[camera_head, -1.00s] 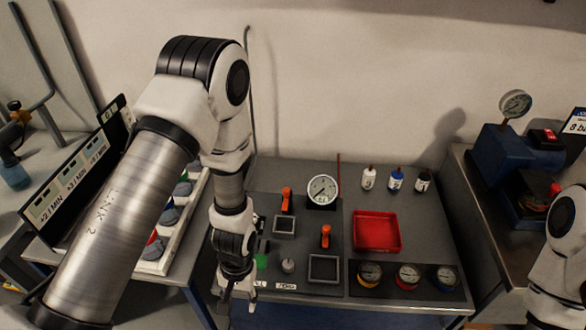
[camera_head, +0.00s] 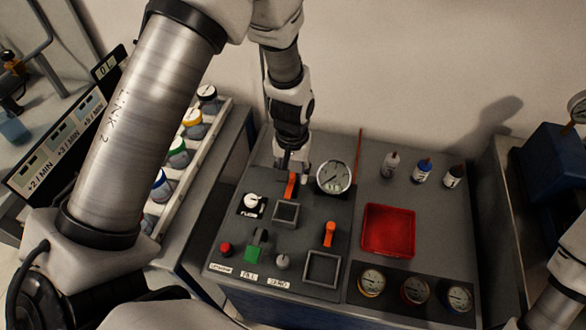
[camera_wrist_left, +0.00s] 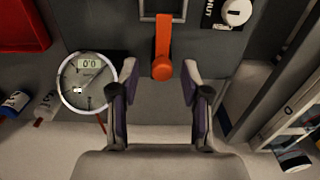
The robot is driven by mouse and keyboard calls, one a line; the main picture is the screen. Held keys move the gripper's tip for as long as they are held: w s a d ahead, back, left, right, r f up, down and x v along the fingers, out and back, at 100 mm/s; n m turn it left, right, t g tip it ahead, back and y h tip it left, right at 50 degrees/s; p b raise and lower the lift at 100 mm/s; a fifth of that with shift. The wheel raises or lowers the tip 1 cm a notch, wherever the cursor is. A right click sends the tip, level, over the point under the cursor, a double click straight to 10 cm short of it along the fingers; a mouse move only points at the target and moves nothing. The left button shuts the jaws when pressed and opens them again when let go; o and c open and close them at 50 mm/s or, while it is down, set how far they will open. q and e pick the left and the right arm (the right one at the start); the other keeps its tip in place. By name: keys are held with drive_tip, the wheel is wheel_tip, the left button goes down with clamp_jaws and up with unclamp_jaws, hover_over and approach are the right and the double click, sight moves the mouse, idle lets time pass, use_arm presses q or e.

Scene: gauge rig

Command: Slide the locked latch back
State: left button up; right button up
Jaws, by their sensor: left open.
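An orange handle (camera_head: 291,185) stands at the back of the dark panel, behind a small square frame (camera_head: 285,213). A second orange handle (camera_head: 329,233) stands nearer, behind a larger square frame (camera_head: 322,268). I cannot tell from the pictures which one is the locked latch. My left gripper (camera_head: 291,163) is just behind and above the back handle. In the left wrist view my open fingers (camera_wrist_left: 160,82) point at the orange handle (camera_wrist_left: 162,48), whose rounded end lies about level with the fingertips, between them in the picture. Contact is not visible. My right gripper is out of view.
A round gauge (camera_head: 334,176) stands close right of the left gripper. The panel also carries a white knob (camera_head: 251,201), a green switch (camera_head: 254,252) and a red button (camera_head: 226,248). A red tray (camera_head: 388,230), several bottles and several small gauges are to the right.

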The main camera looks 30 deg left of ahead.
use_arm(q)
drive_tip(key=shift+f, duration=0.15)
drive_tip(key=shift+s+a, duration=0.15)
drive_tip(key=shift+s, duration=0.05)
drive_tip(key=shift+c, duration=0.4)
clamp_jaws()
drive_tip(key=w, duration=0.1)
drive_tip(key=w+p, duration=0.1)
drive_tip(key=shift+w+a+r, duration=0.2)
drive_tip(key=shift+w, duration=0.1)
drive_tip(key=shift+o, duration=0.4)
unclamp_jaws()
drive_tip(key=shift+w, duration=0.1)
wheel_tip(320, 180, up, 12)
drive_tip(key=shift+w+f, duration=0.15)
